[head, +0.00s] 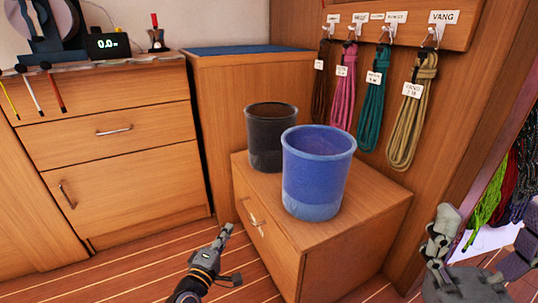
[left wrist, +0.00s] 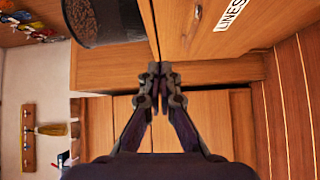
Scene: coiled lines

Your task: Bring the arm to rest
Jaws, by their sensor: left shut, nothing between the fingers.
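My left gripper (head: 226,231) is low over the striped floor, in front of the small wooden chest (head: 285,245). In the left wrist view its fingertips (left wrist: 160,78) meet, with nothing between them. It is apart from everything around it. At the right edge of the head view, grey jointed parts of my right gripper (head: 441,232) show partly cut off. I cannot tell whether it is open or shut.
A blue tub (head: 318,175) and a dark tub (head: 271,135) stand on the chest. Coiled lines, such as the tan one (head: 411,115), hang on labelled hooks behind. A drawer cabinet (head: 115,170) stands left. The floor (head: 150,265) is clear.

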